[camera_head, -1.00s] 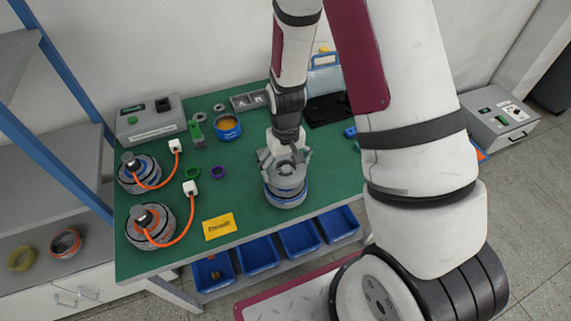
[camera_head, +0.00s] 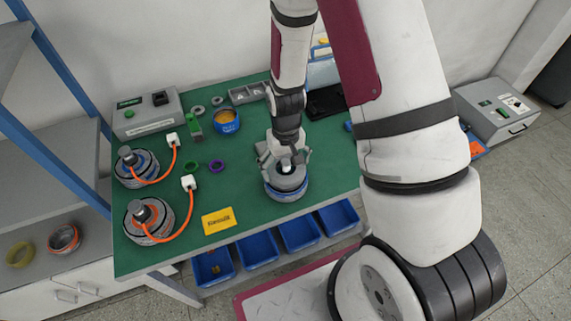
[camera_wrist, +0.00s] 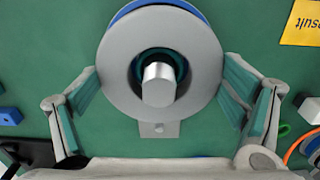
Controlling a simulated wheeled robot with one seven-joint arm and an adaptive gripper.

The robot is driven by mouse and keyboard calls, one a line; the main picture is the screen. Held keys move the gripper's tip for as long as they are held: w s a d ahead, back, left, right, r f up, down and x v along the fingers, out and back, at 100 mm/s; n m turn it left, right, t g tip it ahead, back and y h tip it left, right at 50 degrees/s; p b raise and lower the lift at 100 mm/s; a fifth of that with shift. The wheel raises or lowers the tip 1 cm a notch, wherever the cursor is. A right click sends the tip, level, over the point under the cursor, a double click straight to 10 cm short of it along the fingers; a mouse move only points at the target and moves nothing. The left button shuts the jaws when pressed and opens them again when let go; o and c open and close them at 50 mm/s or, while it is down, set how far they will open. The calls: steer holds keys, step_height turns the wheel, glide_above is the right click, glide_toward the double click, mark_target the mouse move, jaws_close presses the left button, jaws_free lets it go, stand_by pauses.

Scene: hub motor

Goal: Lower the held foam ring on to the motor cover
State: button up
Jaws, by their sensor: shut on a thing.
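A grey foam ring (camera_wrist: 118,72) is held between the padded fingers of my gripper (camera_wrist: 160,84); it also shows in the head view (camera_head: 291,181). The ring lies over the motor (camera_head: 287,195), which has a blue band around its side. The motor's metal shaft (camera_wrist: 158,84) stands in the ring's hole, with a dark and teal collar around it. A blue rim (camera_wrist: 152,6) of the motor shows past the ring's far edge. I cannot tell whether the ring touches the cover, as it hides the cover's top.
Two other motors (camera_head: 148,222) with orange cables stand at the left of the green table (camera_head: 250,230). A yellow sign (camera_head: 218,222) lies left of my gripper. A blue tub (camera_head: 226,123), purple ring (camera_head: 217,166) and green ring (camera_head: 193,167) are behind. Blue bins (camera_head: 258,248) hang at the front.

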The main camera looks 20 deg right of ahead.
steer(key=shift+f, duration=0.2)
steer(key=o, duration=0.6)
step_height(320, 180, up, 12)
stand_by(0.6)
steer(key=s+r+t, duration=0.3)
steer(key=s+r, duration=0.1)
steer(key=r, duration=1.2)
steer(key=s+r+t, duration=0.2)
steer(key=s+r, duration=0.8)
steer(key=s, duration=0.2)
steer(key=shift+s+r+t, duration=0.15)
steer(key=shift+r+t, duration=0.15)
